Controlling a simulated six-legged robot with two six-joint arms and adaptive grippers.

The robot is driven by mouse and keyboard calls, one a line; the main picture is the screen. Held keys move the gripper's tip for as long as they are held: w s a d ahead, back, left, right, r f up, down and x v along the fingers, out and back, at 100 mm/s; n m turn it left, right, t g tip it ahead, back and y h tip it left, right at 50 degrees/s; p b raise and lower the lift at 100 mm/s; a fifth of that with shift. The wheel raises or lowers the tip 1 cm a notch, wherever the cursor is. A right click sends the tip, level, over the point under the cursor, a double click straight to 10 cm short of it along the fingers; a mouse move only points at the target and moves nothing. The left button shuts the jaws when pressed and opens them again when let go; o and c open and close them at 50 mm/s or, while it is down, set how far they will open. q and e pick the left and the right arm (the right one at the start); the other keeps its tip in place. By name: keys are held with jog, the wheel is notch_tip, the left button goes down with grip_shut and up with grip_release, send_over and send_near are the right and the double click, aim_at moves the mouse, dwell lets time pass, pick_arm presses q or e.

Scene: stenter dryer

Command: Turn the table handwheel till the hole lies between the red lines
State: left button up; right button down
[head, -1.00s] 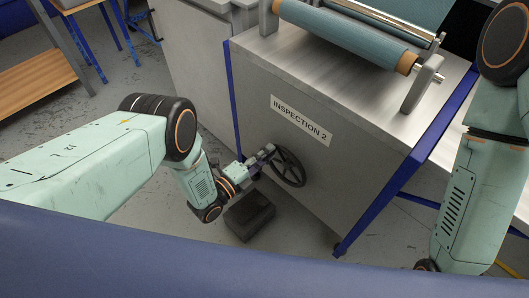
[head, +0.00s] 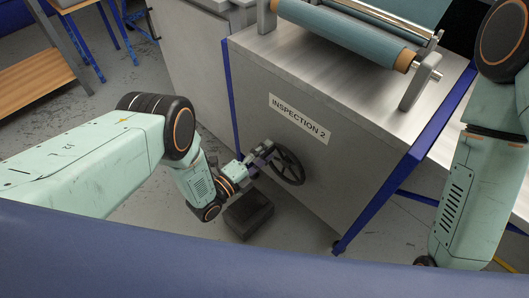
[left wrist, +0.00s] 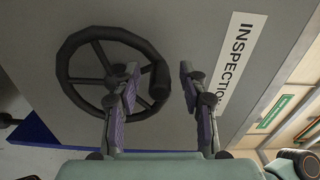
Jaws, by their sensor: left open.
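The black handwheel (head: 290,170) sits on the grey side of the machine marked INSPECTION 2. In the left wrist view the handwheel (left wrist: 68,70) shows its spokes and a dark grip knob (left wrist: 160,78) at its right rim. My left gripper (head: 265,151) is at the wheel's upper left rim in the head view. In the left wrist view my left gripper (left wrist: 160,84) is open, with a finger on each side of the knob and gaps between. Whether the fingers touch the wheel is unclear. I cannot make out the hole or the red lines. My right gripper is out of view.
A dark box (head: 248,214) stands on the floor below my left gripper. A blue fabric roll (head: 345,35) lies on top of the machine. A blue frame leg (head: 378,205) runs down its right edge. A wooden-topped bench (head: 30,85) stands at the far left.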

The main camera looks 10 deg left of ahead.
pick_arm(q)
jog(key=v, duration=1.2)
